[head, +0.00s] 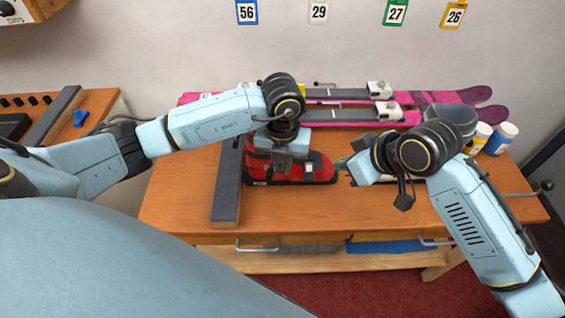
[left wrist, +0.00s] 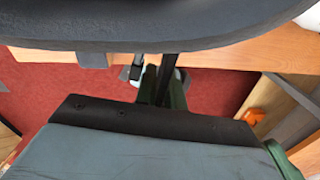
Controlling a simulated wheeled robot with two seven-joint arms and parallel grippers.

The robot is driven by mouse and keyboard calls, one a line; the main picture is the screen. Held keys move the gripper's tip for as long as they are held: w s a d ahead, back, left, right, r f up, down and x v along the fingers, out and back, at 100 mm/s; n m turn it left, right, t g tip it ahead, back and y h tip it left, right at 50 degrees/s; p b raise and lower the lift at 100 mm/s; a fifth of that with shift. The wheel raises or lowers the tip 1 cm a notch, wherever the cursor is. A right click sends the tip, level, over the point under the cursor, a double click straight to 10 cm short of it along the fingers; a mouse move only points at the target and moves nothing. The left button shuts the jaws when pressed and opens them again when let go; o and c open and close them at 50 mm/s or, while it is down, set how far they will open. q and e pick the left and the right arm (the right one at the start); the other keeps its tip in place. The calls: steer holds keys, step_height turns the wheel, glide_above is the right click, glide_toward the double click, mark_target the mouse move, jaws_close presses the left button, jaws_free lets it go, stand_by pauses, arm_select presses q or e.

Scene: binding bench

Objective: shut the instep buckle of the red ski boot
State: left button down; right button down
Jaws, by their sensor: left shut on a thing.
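The red ski boot (head: 322,168) stands on the wooden bench, toe to the right. A light grey buckle part (head: 308,168) shows on its instep; whether it is open or shut is too small to tell. My left gripper (head: 283,160) is at the boot's upper part and hides much of the cuff. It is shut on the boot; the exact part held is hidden. The left wrist view shows its dark green fingers (left wrist: 162,88) close together. My right gripper (head: 343,165) is just right of the boot's toe, apart from the instep; its finger opening is not clear.
A long dark padded bar (head: 228,180) lies left of the boot. Pink skis (head: 345,115) with bindings lie behind it. A grey bowl (head: 452,118) and several small jars (head: 500,138) stand at the back right. The bench front (head: 190,215) is clear.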

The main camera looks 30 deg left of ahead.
arm_select(q)
steer(key=c, duration=1.4)
jaws_free()
step_height(320, 180, up, 13)
steer(key=shift+f, duration=0.2)
steer(key=shift+r, duration=0.4)
